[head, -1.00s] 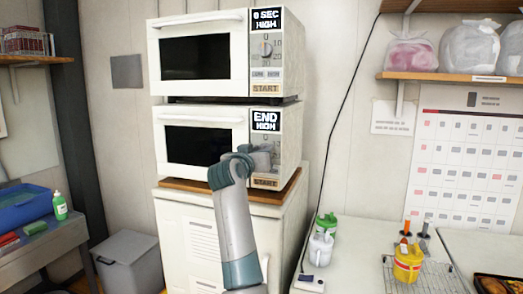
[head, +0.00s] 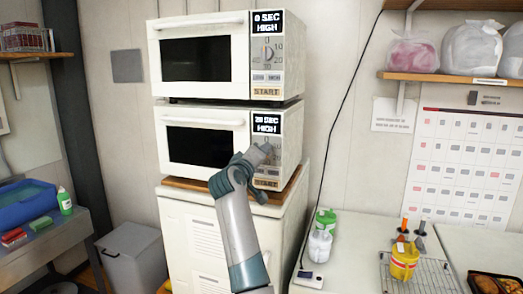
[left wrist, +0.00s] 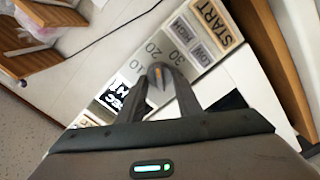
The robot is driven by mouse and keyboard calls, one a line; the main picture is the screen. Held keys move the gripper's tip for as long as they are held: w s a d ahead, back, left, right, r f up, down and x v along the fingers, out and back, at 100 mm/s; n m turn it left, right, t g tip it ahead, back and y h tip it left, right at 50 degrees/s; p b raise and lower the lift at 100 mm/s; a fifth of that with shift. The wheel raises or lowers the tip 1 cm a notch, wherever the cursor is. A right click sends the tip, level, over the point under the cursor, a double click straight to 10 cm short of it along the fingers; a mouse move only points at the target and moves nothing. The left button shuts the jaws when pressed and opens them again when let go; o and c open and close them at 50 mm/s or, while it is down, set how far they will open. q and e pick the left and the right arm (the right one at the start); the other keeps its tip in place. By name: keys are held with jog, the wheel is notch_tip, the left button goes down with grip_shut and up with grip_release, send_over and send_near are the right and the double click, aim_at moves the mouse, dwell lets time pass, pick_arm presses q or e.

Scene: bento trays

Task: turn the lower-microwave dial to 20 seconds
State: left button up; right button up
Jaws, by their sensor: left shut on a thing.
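The lower microwave (head: 203,143) is white and stands directly below a second microwave. Its black display (head: 267,123) reads HIGH, with what looks like 20 SEC above it. My left gripper (head: 262,152) is at its control panel and covers the dial in the head view. In the left wrist view the dial (left wrist: 162,78) sits between the fingers of my left gripper, which is shut on it. Its orange mark points about towards the printed 20 (left wrist: 153,49). The START button (left wrist: 210,22) is clear of the fingers. My right gripper is not in view.
The upper microwave (head: 197,60) shows 0 SEC HIGH. Both microwaves stand on a white cabinet (head: 188,215). A counter (head: 345,262) at the right holds a white jug, a yellow container and a wire rack. A black cord (head: 340,110) hangs down the wall.

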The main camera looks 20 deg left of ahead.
pick_arm(q)
jog(key=shift+n, duration=0.5)
jog(key=o, duration=1)
jog(key=shift+s, duration=0.1)
jog(key=s+b, duration=0.1)
jog(key=s, duration=0.4)
jog(key=s+b, duration=0.2)
jog(key=s, duration=0.4)
jog(key=s+b, duration=0.2)
jog(key=s, duration=0.4)
jog(key=shift+s+a, duration=0.1)
jog(key=shift+a, duration=0.2)
jog(key=shift+f, duration=0.1)
